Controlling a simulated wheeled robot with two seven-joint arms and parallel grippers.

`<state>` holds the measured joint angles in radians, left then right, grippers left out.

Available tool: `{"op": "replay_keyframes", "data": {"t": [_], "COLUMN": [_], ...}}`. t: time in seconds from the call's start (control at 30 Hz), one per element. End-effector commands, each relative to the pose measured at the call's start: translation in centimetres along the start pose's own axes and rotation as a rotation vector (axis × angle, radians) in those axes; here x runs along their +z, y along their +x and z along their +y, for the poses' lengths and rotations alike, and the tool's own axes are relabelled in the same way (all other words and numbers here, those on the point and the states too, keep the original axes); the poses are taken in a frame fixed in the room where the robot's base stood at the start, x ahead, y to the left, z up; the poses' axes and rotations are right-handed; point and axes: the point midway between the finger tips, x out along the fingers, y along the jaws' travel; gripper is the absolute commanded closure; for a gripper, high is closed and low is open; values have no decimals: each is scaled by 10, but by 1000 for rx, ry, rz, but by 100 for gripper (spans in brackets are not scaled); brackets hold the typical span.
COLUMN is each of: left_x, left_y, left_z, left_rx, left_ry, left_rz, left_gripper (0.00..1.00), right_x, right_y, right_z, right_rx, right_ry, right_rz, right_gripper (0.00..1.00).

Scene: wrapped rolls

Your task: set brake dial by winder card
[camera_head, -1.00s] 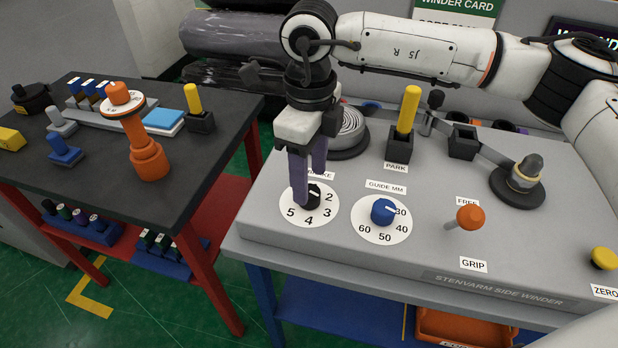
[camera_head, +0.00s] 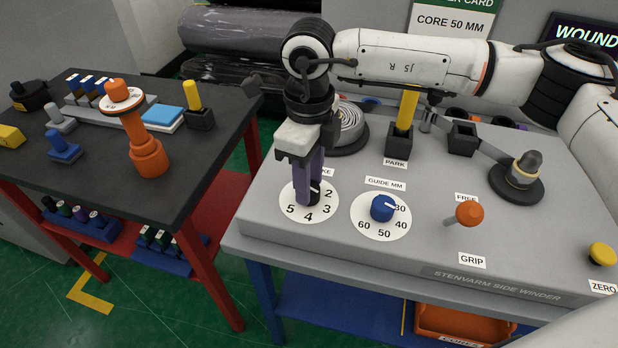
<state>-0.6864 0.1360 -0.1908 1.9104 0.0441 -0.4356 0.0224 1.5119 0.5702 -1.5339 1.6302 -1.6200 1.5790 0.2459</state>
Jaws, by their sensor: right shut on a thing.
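The brake dial is a black knob (camera_head: 315,192) on a white round scale (camera_head: 291,199) with 2, 3, 4 and 5 showing; its label is partly hidden. My right gripper (camera_head: 309,196) points down over the scale and is shut on the knob, partly covering it. A white mark on the knob points towards the upper right, near the 2. The winder card (camera_head: 451,22) stands at the back; its line "CORE 50 MM" shows, and its top is cut off. My left gripper is not in view.
Right of the brake dial is a blue guide dial (camera_head: 382,208). Farther right are an orange grip lever (camera_head: 469,213) and a yellow zero button (camera_head: 602,254). A yellow-handled park lever (camera_head: 405,115) stands behind. A black side table (camera_head: 95,190) with tools is at left.

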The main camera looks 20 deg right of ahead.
Motion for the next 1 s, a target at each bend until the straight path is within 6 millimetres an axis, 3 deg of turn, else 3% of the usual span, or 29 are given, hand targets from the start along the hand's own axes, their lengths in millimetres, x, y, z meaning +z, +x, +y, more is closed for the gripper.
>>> {"op": "replay_keyframes", "data": {"t": [0.37,0.7,1.0], "left_x": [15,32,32], "left_y": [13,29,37], "left_z": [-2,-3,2], "left_rx": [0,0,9], "left_ry": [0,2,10], "left_rz": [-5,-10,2], "left_gripper": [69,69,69], "right_x": [0,1,1], "right_y": [3,2,2], "right_z": [0,0,0], "right_rx": [1,1,0], "right_ry": [190,507,791], "right_rz": [-2,-3,-2], "right_gripper": [90,90,90]}}
